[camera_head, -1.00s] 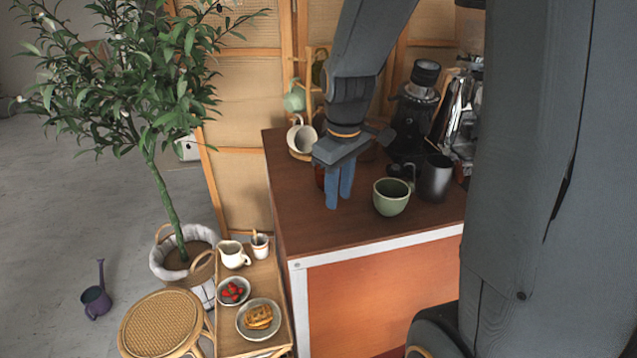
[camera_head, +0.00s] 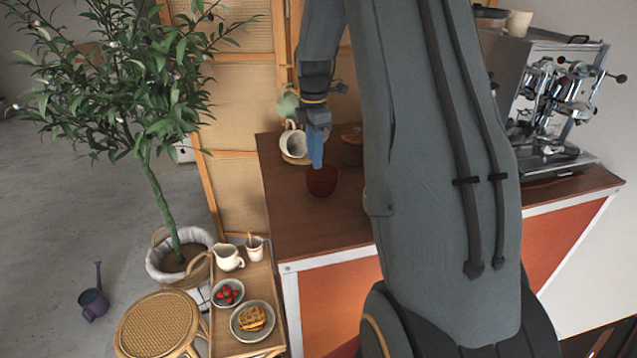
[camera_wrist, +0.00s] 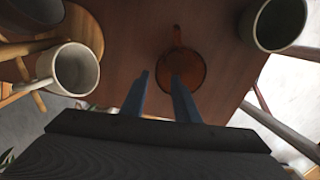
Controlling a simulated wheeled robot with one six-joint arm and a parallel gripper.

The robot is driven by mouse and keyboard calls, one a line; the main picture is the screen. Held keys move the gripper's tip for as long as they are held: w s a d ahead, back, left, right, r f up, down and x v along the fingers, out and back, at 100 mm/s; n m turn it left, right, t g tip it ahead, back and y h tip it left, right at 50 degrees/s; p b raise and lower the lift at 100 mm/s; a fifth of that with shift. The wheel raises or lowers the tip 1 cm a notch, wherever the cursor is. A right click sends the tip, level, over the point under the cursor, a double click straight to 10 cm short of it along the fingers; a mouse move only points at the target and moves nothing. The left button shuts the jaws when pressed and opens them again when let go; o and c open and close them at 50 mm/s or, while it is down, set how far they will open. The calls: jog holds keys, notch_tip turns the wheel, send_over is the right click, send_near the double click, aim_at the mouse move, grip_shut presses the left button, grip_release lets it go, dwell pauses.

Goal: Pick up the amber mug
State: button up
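The amber mug (camera_head: 321,181) stands upright on the dark wooden counter (camera_head: 295,222), just below and beside my fingertips in the head view. In the wrist view the amber mug (camera_wrist: 188,72) is seen from above, with its handle toward the top of the picture. My gripper (camera_head: 315,162) points down over the counter. In the wrist view my gripper (camera_wrist: 159,76) has its two blue fingers apart with nothing between them. The right finger overlaps the mug's lower left edge in that view; whether they touch cannot be told.
A cream mug (camera_head: 293,145) stands behind my gripper, also left in the wrist view (camera_wrist: 75,70). A green cup (camera_wrist: 277,22) is at the upper right there. The espresso machine (camera_head: 550,115) is right of my arm. A small side table (camera_head: 270,273) holds food, left of the counter.

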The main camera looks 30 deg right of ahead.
jog(key=shift+w+d+f+p, duration=0.15)
jog(key=shift+f+p, duration=0.4)
jog(key=shift+f, duration=0.65)
jog(key=shift+w+d+f+p, duration=0.15)
jog(key=shift+f+p, duration=0.4)
jog(key=shift+f, duration=0.65)
jog(key=shift+a, duration=0.1)
grip_shut()
